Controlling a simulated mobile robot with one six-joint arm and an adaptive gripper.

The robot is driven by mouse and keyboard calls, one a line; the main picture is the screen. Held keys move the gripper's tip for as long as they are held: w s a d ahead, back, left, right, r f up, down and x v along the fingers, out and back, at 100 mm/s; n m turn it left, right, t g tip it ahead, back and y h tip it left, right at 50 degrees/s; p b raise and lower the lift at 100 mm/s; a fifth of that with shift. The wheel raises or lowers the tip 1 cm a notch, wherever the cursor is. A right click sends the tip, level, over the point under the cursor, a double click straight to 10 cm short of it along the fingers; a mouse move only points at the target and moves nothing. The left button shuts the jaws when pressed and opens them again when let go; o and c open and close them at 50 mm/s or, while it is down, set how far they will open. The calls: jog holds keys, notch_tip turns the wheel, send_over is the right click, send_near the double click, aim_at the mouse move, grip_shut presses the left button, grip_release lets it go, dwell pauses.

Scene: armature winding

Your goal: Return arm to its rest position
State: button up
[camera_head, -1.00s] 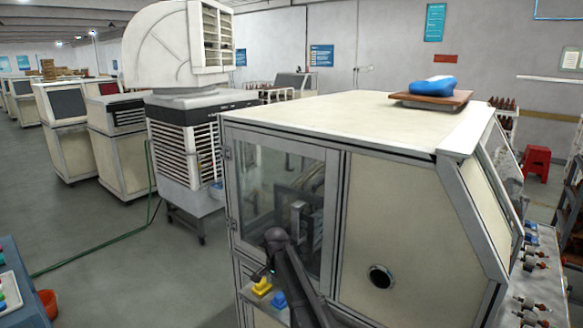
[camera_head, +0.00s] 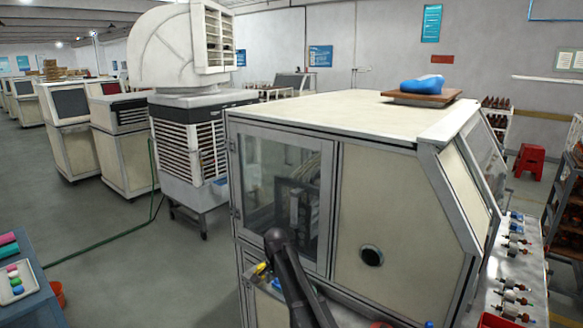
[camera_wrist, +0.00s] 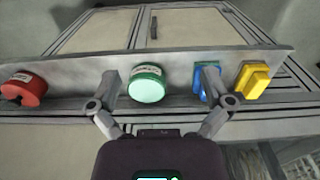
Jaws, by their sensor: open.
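My gripper (camera_wrist: 160,84) is open and empty in the wrist view, its two fingers spread apart. It faces a grey control strip (camera_wrist: 70,66) on a machine. A round green button (camera_wrist: 147,83) shows between the fingers. I cannot tell whether the fingers touch the strip. In the head view my dark arm (camera_head: 290,275) crosses in front of the cream machine (camera_head: 395,215); the gripper itself is hidden there.
A wooden board (camera_head: 420,98) with a blue object (camera_head: 422,84) lies on the machine's top. A side bench with parts (camera_head: 512,285) is at the right. A blue table (camera_head: 30,300) with a tray (camera_head: 17,284) is at the left. Open floor (camera_head: 130,265) lies between.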

jog(key=s+d+f+n+b, duration=0.3)
jog(key=s+d+n, duration=0.1)
jog(key=s+d, duration=0.7)
jog(key=s+d+f+n+b, duration=0.3)
jog(key=s+d, duration=0.8)
jog(key=s, duration=0.4)
jog(key=shift+d+f+n+b, duration=0.3)
jog(key=shift+f+n+b, duration=0.1)
jog(key=shift+f+b, duration=0.35)
jog(key=c, duration=0.6)
